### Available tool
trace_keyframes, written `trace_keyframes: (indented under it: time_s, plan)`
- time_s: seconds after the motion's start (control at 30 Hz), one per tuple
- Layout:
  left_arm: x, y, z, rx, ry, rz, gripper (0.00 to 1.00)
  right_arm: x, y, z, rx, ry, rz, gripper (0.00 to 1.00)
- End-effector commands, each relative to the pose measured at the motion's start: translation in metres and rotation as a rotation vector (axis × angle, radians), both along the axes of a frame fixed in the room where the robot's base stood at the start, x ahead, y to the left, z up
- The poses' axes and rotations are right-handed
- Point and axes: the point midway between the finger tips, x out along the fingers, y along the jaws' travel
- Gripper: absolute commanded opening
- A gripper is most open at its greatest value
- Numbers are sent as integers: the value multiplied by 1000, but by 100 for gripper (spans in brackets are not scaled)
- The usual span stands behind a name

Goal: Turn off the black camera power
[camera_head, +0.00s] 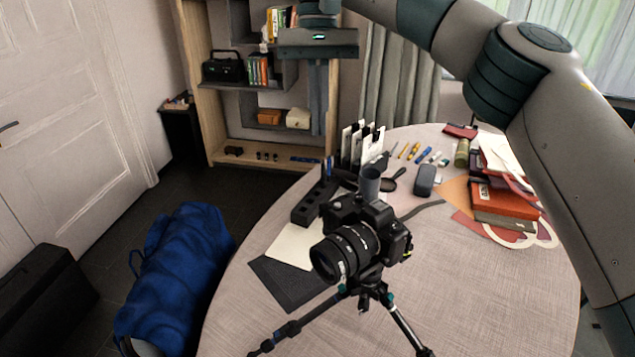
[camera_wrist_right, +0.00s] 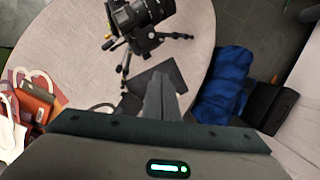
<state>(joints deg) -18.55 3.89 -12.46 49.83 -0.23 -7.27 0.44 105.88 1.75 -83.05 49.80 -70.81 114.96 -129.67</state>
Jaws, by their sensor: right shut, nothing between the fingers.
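The black camera (camera_head: 352,238) sits on a small tripod (camera_head: 368,292) at the front of the round table (camera_head: 480,305), with its lens toward the lower left. It also shows at the top of the right wrist view (camera_wrist_right: 140,14), on its tripod (camera_wrist_right: 135,42). My right gripper (camera_head: 318,130) is shut and empty, with its fingers pointing down. It is well above and behind the camera in the head view, apart from it. Its fingers also show in the right wrist view (camera_wrist_right: 164,80). The power switch is too small to make out. My left gripper is not in view.
Behind the camera are a black organizer (camera_head: 314,203), a grey cup (camera_head: 369,184) and file holders (camera_head: 357,145). Books and bags (camera_head: 505,203) lie at the right. A blue bag (camera_head: 178,270) is on the floor. The table's right front is clear.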

Motion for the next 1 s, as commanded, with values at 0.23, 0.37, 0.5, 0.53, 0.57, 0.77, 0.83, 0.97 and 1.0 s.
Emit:
trace_keyframes:
  time_s: [0.23, 0.37, 0.5, 0.53, 0.57, 0.77, 0.83, 0.97, 1.0]
  plan:
    - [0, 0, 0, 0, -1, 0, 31, -1, 0, 2, -7, -4, 7, 0]
    - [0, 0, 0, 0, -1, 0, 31, -1, 0, 1, -6, -3, 7, 0]
    - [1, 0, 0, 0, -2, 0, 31, -1, 0, -2, -7, -1, 6, 0]
    - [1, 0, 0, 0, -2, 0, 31, -1, 0, -3, -7, -1, 6, 0]
    - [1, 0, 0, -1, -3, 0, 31, -2, 0, -5, -7, -1, 6, 0]
    - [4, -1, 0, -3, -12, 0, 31, -6, -1, -22, -7, 0, 7, 0]
    - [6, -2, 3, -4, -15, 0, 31, -8, -1, -29, -6, 0, 8, 0]
    - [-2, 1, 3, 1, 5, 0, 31, -14, -2, -49, -6, 0, 8, 0]
    - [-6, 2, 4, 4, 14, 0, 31, -15, -2, -55, -7, -1, 7, 0]
